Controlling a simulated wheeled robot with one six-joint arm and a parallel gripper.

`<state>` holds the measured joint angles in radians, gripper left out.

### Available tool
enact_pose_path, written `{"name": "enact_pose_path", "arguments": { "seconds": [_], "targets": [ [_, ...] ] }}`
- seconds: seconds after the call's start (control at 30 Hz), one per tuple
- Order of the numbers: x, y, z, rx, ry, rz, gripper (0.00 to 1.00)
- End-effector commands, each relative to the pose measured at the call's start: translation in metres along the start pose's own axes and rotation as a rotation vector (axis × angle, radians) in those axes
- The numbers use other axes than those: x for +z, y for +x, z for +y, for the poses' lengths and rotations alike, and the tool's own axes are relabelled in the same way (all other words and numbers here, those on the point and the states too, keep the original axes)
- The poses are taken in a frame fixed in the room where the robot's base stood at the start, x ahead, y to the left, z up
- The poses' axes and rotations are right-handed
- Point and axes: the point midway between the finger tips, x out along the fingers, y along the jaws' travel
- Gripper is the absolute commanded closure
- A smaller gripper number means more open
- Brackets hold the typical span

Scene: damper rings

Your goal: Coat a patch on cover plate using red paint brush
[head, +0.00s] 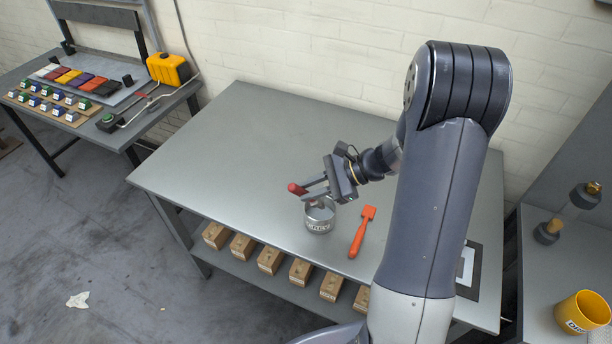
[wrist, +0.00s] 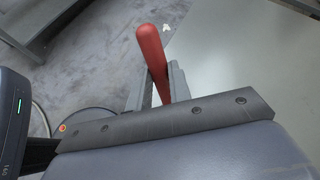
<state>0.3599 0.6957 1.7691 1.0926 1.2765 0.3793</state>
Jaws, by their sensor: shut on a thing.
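My gripper (head: 312,188) is shut on a red handle (head: 294,188), taken as the red paint brush. In the wrist view the red handle (wrist: 151,52) rises between the fingers (wrist: 160,86), leaning a little. Its bristle end is hidden in both views. A silver tin (head: 319,221) with a label stands on the grey table just below my gripper; I cannot tell whether the brush reaches into it. A dark-edged plate with a pale patch (head: 467,262), perhaps the cover plate, lies at the table's right end, partly hidden by my arm.
An orange-handled tool (head: 361,233) lies on the table (head: 240,150) right of the tin. Several wooden blocks (head: 269,260) sit on the shelf below. A yellow mug (head: 583,312) stands on a bench at right. The table's left half is clear.

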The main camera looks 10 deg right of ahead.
Motion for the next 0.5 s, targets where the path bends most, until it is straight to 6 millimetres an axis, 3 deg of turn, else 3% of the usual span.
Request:
{"name": "enact_pose_path", "arguments": {
  "seconds": [0.5],
  "targets": [
    [-0.032, 0.02, 0.011, -0.002, 0.0, -0.01, 1.0]
  ]
}}
